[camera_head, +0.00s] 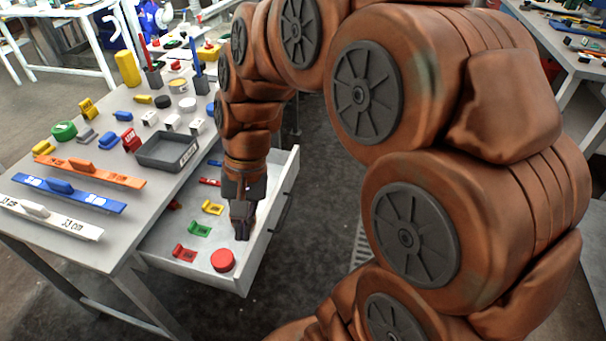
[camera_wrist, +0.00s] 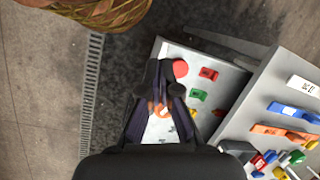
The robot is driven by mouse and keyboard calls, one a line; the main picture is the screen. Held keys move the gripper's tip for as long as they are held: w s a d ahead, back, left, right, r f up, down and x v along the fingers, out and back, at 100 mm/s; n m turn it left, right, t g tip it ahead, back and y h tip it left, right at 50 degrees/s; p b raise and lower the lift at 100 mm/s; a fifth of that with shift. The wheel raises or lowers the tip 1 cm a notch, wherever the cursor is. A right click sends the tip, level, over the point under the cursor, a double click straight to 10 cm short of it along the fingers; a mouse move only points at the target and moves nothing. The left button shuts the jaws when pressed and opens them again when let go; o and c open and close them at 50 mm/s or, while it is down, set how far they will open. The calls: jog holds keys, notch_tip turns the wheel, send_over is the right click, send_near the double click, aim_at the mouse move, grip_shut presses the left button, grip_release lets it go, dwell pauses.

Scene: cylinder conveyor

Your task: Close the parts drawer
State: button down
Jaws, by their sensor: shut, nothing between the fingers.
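The parts drawer (camera_head: 268,240) is pulled out from the right side of the grey workbench in the head view. Its dark handle (camera_head: 280,212) is on the outer front panel. Inside lie a red round part (camera_head: 222,260) and small red, green and yellow parts. My gripper (camera_head: 241,236) points down, shut and empty, over the drawer's interior in the head view, on the inner side of the front panel. I cannot tell its exact height. In the wrist view my gripper (camera_wrist: 160,78) overlaps the drawer (camera_wrist: 232,82) near its outer edge, beside the red round part (camera_wrist: 180,68). The handle is not visible there.
The workbench (camera_head: 117,245) carries labelled orange, blue and white bars, a dark grey tray (camera_head: 150,163) and several small coloured parts. The dark floor (camera_head: 325,190) beyond the drawer front is clear. Another bench (camera_head: 575,70) stands at the upper right.

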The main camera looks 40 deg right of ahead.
jog(key=w+d+f+m+t+y+b, duration=0.1)
jog(key=w+d+f+m+t+b, duration=0.2)
jog(key=w+d+m, duration=0.4)
jog(key=w+d+f+m+t+y+b, duration=0.15)
jog(key=w+d+f+m+b, duration=0.25)
jog(key=w+d, duration=0.4)
jog(key=s+d+f+m+t+b, duration=0.1)
jog(key=d+f+m+t+b, duration=0.3)
jog(key=d, duration=0.9)
jog(key=s+d+f+m+b, duration=0.15)
jog(key=d+f+m, duration=0.5)
jog(key=d, duration=0.65)
jog(key=b, duration=0.2)
send_near(295, 171)
jog(key=shift+m+h, duration=0.45)
jog(key=x, duration=0.3)
jog(key=s+x, duration=0.1)
jog(key=x, duration=0.1)
jog(key=shift+w+a+f, duration=0.2)
jog(key=shift+a+f, duration=0.15)
jog(key=shift+a, duration=0.05)
jog(key=shift+w+a, duration=0.3)
jog(key=shift+w, duration=0.2)
jog(key=shift+r+p, duration=0.1)
jog(key=shift+p, duration=0.2)
